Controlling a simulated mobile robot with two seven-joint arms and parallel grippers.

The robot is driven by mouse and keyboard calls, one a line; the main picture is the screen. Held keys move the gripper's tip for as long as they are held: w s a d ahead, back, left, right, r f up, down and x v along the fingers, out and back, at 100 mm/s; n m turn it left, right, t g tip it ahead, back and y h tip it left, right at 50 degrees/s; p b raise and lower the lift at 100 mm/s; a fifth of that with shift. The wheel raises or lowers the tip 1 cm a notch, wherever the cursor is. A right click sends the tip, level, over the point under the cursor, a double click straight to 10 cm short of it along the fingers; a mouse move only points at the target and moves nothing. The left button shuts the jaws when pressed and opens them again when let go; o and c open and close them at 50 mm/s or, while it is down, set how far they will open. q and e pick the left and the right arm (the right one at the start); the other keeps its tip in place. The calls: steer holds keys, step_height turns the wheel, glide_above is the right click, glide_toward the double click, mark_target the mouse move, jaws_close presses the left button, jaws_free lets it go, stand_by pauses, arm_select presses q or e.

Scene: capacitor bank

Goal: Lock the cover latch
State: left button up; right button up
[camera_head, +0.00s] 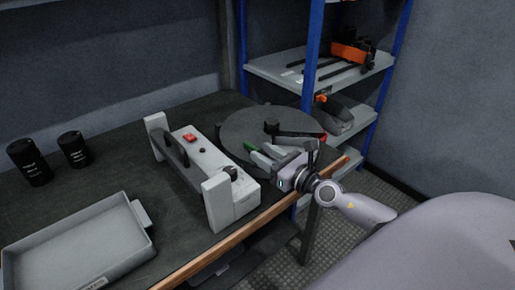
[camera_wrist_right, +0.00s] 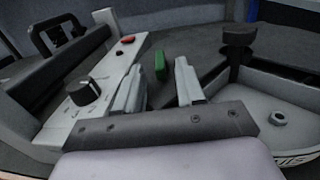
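My right gripper (camera_head: 260,156) is over the table beside the grey box and above the edge of the round dark disc (camera_head: 238,124). In the right wrist view its two fingers (camera_wrist_right: 160,90) stand apart with an empty gap. A small upright green piece (camera_wrist_right: 160,65) shows beyond the fingertips, in line with the gap; it also shows in the head view (camera_head: 250,146). I cannot tell whether the fingers touch it. Which part is the cover latch is not clear; the green piece may be it. My left gripper is not in view.
The grey box (camera_head: 208,160) carries a red button (camera_head: 190,137), a black handle and a dial (camera_wrist_right: 84,91). A black knob (camera_wrist_right: 238,38) stands right of the fingers. A grey tray (camera_head: 75,246) and two black cylinders (camera_head: 30,162) are at left. A shelf rack (camera_head: 280,66) stands behind.

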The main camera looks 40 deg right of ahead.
mark_target(257, 150)
steer(key=shift+w+a, duration=0.2)
steer(key=shift+w, duration=1)
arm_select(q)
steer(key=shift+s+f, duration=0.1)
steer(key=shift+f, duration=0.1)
arm_select(e)
steer(key=shift+w, duration=0.25)
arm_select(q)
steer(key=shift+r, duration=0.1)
arm_select(e)
jaws_close()
steer(key=shift+a+r+m+h+p, duration=0.1)
steer(key=shift+r+m+h+p, duration=0.3)
steer(key=shift+p, duration=0.7)
steer(key=shift+f+h+p, duration=0.2)
steer(key=shift+h+p, duration=0.2)
steer(key=shift+p, duration=0.35)
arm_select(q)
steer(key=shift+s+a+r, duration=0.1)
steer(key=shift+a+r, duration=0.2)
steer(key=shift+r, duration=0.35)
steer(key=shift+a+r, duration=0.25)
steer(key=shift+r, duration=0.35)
arm_select(e)
steer(key=shift+a+f, duration=0.1)
steer(key=shift+f, duration=0.1)
